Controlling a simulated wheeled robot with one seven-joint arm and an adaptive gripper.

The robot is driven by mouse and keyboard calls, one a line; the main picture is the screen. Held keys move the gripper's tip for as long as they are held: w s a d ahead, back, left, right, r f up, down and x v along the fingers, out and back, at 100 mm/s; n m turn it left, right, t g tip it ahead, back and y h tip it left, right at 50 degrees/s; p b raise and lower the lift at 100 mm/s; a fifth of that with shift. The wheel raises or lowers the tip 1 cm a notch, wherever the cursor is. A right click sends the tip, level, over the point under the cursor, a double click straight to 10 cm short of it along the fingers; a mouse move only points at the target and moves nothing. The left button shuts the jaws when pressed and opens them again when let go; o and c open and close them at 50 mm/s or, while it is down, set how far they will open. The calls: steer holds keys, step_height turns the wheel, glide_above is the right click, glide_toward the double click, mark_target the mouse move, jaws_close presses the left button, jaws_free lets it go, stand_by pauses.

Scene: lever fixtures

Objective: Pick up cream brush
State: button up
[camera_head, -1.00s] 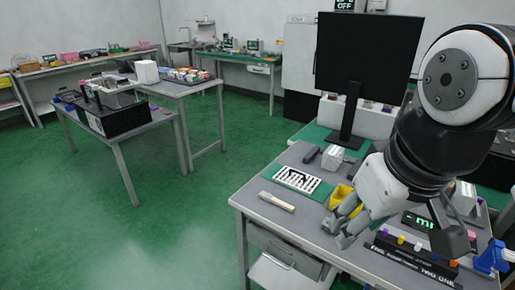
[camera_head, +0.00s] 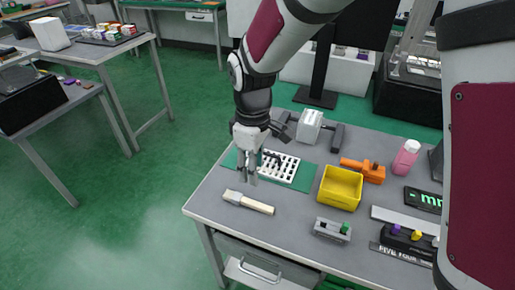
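The cream brush (camera_head: 248,202) lies flat on the grey table near its front left edge. It has a pale, wide end at the left and a tan end at the right. My gripper (camera_head: 247,180) points down just behind the brush, next to the left side of the white perforated block. It appears apart from the brush, and nothing shows held in it. Its fingers are small and seen edge-on, so their opening is unclear.
The white perforated block (camera_head: 280,167) sits on a green mat (camera_head: 305,177). A yellow bin (camera_head: 340,187), an orange tool (camera_head: 364,170), a grey switch block (camera_head: 332,231) and a pink bottle (camera_head: 405,157) stand to the right. The table's front left corner (camera_head: 200,207) is clear.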

glide_above(253, 202)
step_height(253, 202, down, 8)
steer(key=shift+d+b, duration=0.15)
steer(key=shift+b, duration=0.25)
steer(key=shift+f+b, duration=0.3)
steer(key=shift+f, duration=2.65)
jaws_close()
